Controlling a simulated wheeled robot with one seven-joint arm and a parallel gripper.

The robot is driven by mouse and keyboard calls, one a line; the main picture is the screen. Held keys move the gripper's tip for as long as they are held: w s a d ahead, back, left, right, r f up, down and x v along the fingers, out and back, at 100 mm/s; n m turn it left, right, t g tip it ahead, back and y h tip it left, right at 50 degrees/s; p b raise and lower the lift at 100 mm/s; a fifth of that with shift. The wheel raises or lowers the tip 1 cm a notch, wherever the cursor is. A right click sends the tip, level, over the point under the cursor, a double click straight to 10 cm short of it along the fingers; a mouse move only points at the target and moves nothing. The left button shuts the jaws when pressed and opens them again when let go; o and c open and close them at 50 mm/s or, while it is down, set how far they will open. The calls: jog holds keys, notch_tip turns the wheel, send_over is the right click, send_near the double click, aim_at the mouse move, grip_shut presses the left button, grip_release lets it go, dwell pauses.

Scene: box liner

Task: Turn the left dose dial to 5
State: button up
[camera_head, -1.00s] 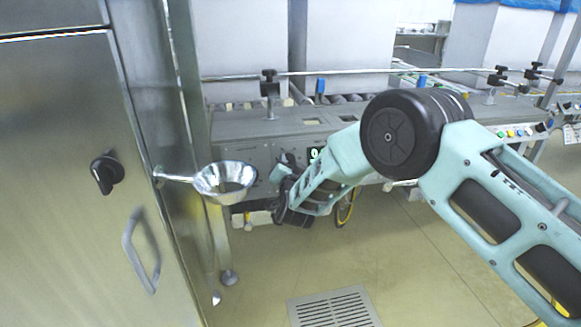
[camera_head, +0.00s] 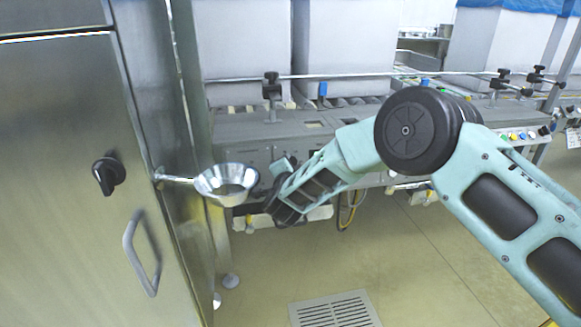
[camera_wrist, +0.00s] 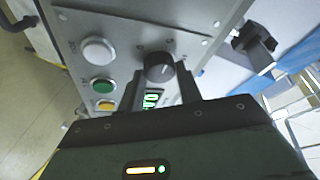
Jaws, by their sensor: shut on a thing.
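A dark round dial (camera_wrist: 158,66) with a pale pointer mark stands out from the grey control panel (camera_wrist: 122,52) in the wrist view. My gripper (camera_wrist: 160,78) is shut on this dial, with one finger on each side of it. A green lit display (camera_wrist: 151,99) shows just below the dial, partly cut off by my gripper, and I cannot read its number. In the head view my gripper (camera_head: 276,180) is at the front of the grey machine, just right of the metal bowl, and the dial cannot be made out there.
White (camera_wrist: 98,50), green (camera_wrist: 103,86) and yellow (camera_wrist: 106,105) buttons sit left of the dial. A black clamp knob (camera_wrist: 254,44) is at the right. In the head view a metal bowl (camera_head: 226,183) juts from the steel cabinet (camera_head: 60,190) close to my gripper. The floor in front is open.

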jog(key=o, duration=1)
jog(key=s+p, duration=0.1)
jog(key=s, duration=0.4)
jog(key=s+r+p, duration=0.1)
jog(key=s, duration=0.5)
jog(key=s+r+p, duration=0.1)
jog(key=s, duration=0.5)
jog(key=shift+s+d+p, duration=0.1)
jog(key=shift+s+p, duration=0.05)
jog(key=shift+p, duration=0.25)
